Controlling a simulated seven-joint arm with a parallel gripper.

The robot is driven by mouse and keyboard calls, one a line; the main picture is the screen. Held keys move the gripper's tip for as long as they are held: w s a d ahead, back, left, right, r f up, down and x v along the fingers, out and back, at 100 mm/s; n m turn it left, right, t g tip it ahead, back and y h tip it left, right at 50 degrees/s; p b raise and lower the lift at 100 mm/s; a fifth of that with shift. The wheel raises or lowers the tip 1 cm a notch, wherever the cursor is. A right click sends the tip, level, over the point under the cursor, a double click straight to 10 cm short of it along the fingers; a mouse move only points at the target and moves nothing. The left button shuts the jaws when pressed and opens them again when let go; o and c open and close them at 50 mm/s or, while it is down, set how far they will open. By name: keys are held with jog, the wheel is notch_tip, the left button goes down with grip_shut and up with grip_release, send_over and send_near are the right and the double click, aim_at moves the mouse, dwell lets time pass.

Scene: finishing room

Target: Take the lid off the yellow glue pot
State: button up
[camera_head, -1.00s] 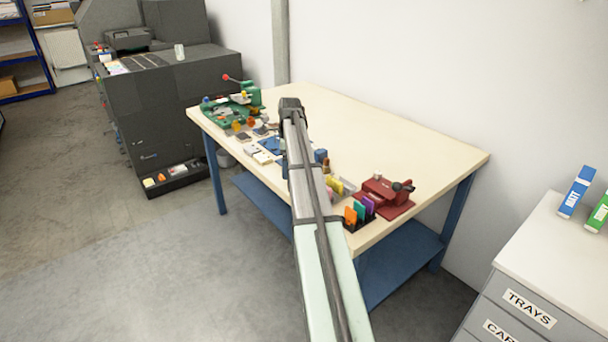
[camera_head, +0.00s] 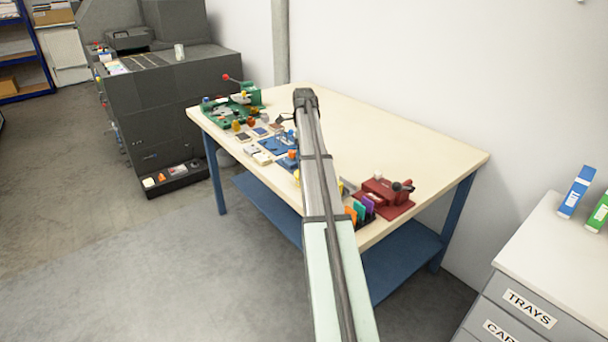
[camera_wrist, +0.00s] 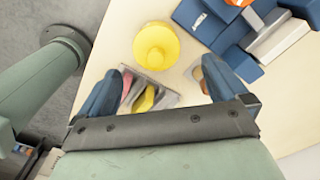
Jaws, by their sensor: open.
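The yellow glue pot (camera_wrist: 156,46) is seen from above in the wrist view, round, with a smaller raised disc on top that looks like its lid. It stands on the pale bench top just beyond my fingertips. My gripper (camera_wrist: 163,72) is open, with its two blue fingers apart and nothing held between them. The pot lies ahead of the gap between the fingers, not between them. In the head view my arm covers my gripper and most of this area; only a small yellow patch (camera_head: 297,176) shows beside the arm, and I cannot tell if it is the pot.
Blue blocks or a blue fixture (camera_wrist: 213,22) sit right of the pot in the wrist view. A grey holder with pink and yellow pieces (camera_wrist: 145,95) lies between the fingers. A red clamp-like device (camera_head: 385,192) stands near the bench's right end. The bench's rear (camera_head: 400,135) is clear.

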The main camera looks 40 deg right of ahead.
jog(key=shift+s+a+f, duration=0.1)
jog(key=shift+s+f, duration=0.05)
jog(key=shift+f, duration=1.4)
jog(key=shift+s+a+f, duration=0.1)
jog(key=shift+s+f, duration=0.05)
jog(key=shift+f, duration=1.35)
jog(key=shift+c, duration=0.2)
jog(key=c, duration=1)
